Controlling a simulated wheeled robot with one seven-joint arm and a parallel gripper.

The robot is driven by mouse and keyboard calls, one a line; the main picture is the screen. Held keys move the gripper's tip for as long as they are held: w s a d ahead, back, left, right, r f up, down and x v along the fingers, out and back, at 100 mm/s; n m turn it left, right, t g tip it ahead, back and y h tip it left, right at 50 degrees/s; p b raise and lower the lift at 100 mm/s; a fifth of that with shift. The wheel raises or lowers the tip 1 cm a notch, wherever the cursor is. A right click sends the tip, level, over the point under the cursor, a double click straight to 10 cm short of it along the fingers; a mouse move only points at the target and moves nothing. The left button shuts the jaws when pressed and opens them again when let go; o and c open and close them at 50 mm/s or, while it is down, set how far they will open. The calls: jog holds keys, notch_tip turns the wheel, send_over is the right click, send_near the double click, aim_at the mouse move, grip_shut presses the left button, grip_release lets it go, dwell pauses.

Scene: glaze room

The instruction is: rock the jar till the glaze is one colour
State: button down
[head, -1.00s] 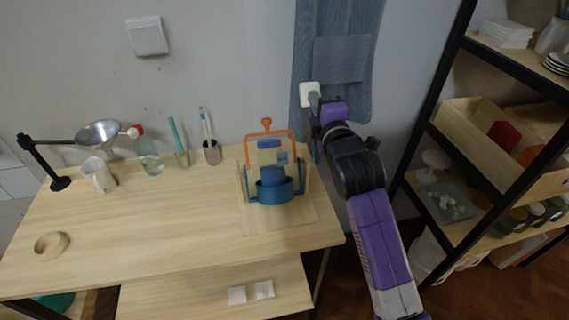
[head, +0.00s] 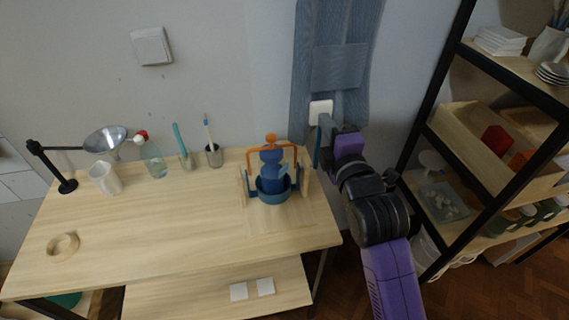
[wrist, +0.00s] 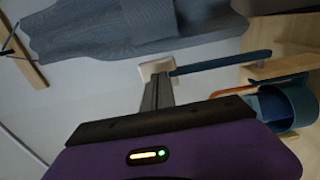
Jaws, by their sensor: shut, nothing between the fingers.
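The jar (head: 270,157) is blue in what shows and sits in a blue cradle (head: 273,194) with an orange handle frame (head: 271,138), on a wooden base at the right of the table. I cannot make out the glaze's colour. The cradle (wrist: 287,106) also shows at the right of the wrist view, with the jar not clearly seen. My gripper (head: 323,119) is shut and empty, right of and above the cradle and apart from it.
A dark teal bar (wrist: 222,62) runs beside the plate. A blue-grey cloth (head: 338,65) hangs behind my gripper. A funnel stand (head: 67,186), mug (head: 105,178), bottle (head: 153,161) and brush cups stand at left. A shelf rack (head: 455,130) is at right. The table's middle is clear.

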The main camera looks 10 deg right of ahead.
jog(key=shift+s, duration=0.25)
jog(key=shift+s, duration=0.1)
jog(key=s, duration=0.4)
jog(key=shift+r, duration=0.1)
dwell(0.6)
